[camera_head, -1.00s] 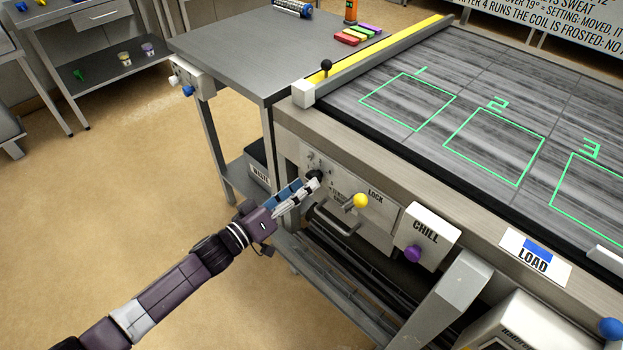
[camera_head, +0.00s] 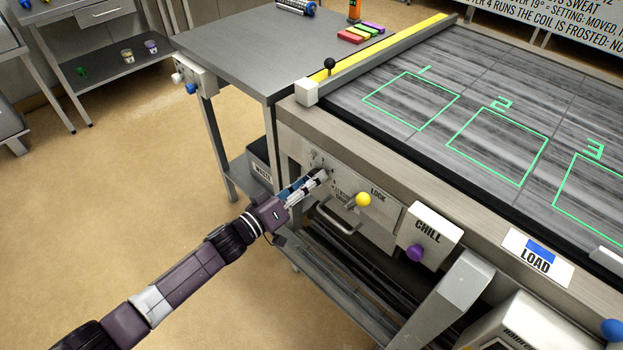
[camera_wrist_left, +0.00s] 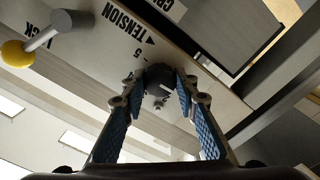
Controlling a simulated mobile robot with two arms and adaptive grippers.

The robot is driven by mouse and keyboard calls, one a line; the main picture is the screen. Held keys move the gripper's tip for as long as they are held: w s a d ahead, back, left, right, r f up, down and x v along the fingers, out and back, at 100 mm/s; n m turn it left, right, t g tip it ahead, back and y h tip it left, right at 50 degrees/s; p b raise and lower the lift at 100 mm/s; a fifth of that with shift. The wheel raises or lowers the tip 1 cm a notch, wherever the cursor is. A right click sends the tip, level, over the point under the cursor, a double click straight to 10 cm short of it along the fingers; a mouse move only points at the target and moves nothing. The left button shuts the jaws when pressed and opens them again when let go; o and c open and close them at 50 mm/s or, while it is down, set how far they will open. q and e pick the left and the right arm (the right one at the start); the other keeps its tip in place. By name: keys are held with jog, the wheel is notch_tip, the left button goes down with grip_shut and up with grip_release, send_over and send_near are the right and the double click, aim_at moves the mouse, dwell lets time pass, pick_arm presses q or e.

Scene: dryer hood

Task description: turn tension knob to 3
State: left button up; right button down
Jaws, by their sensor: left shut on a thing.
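The dark tension knob (camera_wrist_left: 159,80) sits on the machine's front panel, beside the printed word TENSION (camera_wrist_left: 129,27) and a small triangle mark. A numeral that looks like 5 shows near it; the knob's exact setting cannot be read. My left gripper (camera_wrist_left: 160,88) has its two blue-padded fingers on either side of the knob, shut on it. In the head view my left gripper (camera_head: 321,176) reaches the panel from the left, and its fingers mostly hide the knob. My right gripper is not in view.
The yellow-balled LOCK lever (camera_head: 363,200) is close right of my gripper, above a drawer handle (camera_head: 338,219). The CHILL box (camera_head: 430,231) with a purple knob is further right. A grey side table (camera_head: 245,55) stands behind. The floor at left is clear.

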pick_arm(q)
jog(key=shift+m+b, duration=1)
jog(key=shift+m, duration=8.3)
jog(key=o, duration=1.2)
jog(key=shift+c, duration=0.2)
